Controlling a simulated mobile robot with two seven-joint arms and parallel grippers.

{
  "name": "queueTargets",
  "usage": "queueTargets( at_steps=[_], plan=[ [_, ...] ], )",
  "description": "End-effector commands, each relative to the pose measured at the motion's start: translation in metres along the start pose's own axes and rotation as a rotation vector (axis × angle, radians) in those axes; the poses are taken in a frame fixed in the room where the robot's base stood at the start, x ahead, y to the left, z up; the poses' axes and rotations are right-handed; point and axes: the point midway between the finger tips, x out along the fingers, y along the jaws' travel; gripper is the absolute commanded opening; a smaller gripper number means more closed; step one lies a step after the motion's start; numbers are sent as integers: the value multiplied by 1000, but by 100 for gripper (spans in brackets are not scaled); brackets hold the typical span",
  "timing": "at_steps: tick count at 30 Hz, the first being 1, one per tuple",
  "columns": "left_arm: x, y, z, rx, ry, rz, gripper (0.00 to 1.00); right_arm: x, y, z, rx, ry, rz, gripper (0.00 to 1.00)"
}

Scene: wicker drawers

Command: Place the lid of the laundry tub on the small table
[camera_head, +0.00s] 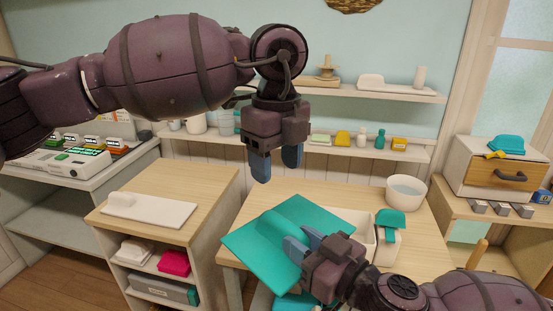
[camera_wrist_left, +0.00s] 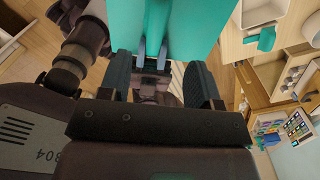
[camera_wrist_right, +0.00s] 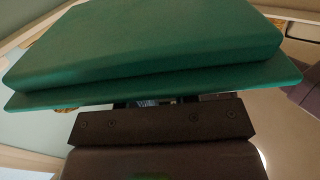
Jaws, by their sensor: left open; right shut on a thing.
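The teal lid (camera_head: 262,243) is a flat, tilted panel with a raised part, held over the left side of a wooden table (camera_head: 330,193). My right gripper (camera_head: 309,245) is shut on the lid; the lid fills much of the right wrist view (camera_wrist_right: 150,45). A white tub (camera_head: 362,226), partly hidden by the lid and my right gripper, stands on that table. My left gripper (camera_head: 274,165) is open and empty above the lid, fingers pointing down. In the left wrist view the lid (camera_wrist_left: 185,25) shows beyond its fingers (camera_wrist_left: 160,85). I cannot tell which surface is the small table.
A low wooden-topped cabinet (camera_head: 205,184) at left bears a white board (camera_head: 150,211); much of its top is bare. A white bowl (camera_head: 405,192) and a white container with a teal top (camera_head: 390,219) stand on the table's right. Wall shelves (camera_head: 370,152) with small items run behind.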

Motion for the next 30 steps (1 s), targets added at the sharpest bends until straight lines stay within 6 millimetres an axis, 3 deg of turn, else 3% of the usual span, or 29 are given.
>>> queueTargets(
  at_steps=[21, 30],
  plan=[
    [100, 1, -1, 0, 2, 2, 57, 0, 0, 0, 0, 0, 0, 3],
    [117, 0, 0, 0, 1, 0, 57, 0, 0, 0, 0, 0, 0, 3]
  ],
)
